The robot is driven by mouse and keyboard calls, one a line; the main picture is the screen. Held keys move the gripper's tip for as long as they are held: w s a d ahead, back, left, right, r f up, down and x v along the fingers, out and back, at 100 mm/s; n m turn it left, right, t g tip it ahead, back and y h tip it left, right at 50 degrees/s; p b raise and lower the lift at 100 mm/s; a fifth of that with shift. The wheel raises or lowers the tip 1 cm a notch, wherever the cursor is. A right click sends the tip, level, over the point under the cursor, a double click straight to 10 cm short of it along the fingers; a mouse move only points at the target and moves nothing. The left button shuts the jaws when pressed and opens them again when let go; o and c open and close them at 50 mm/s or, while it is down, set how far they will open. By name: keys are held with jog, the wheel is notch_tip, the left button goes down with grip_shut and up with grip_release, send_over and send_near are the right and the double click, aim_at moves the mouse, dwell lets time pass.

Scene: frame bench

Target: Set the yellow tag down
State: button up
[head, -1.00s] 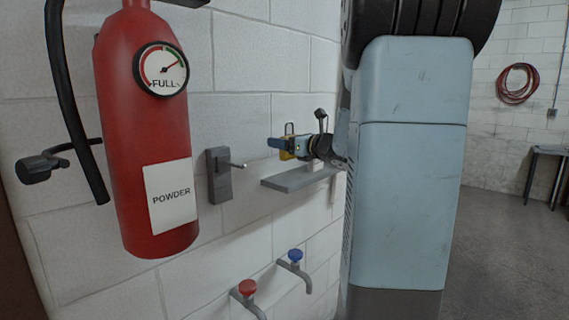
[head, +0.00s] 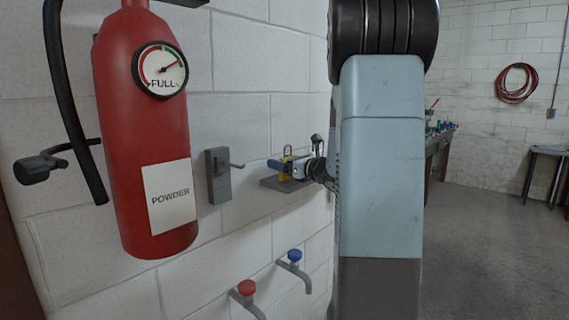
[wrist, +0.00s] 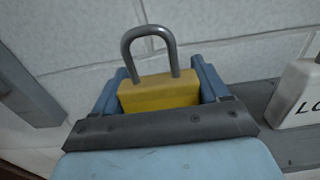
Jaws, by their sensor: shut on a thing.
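The yellow tag (wrist: 158,92) looks like a padlock, with a yellow block body and a grey metal shackle pointing up. My gripper (wrist: 160,85) is shut on it, with a blue finger on each side of the body.
A white lettered block (wrist: 300,92), partly cut off, stands on the shelf to the right. A red extinguisher (head: 145,130), red tap (head: 246,288) and blue tap (head: 294,256) are nearby.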

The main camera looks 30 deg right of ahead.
jog(key=o, duration=1.1)
jog(key=shift+f, duration=0.1)
jog(key=shift+c, duration=0.2)
jog(key=v, duration=1.1)
jog(key=s+a+f+n+g+y, duration=0.1)
jog(key=s+a+n+g, duration=0.45)
jog(key=a+n, duration=0.4)
jog(key=s+a+f+n+g+y, duration=0.15)
jog(key=s+a+n+g, duration=0.45)
jog(key=a, duration=0.7)
jog(key=s+n+h, duration=0.8)
jog(key=s+n, duration=0.4)
jog(key=n, duration=0.4)
jog(key=shift+h, duration=0.35)
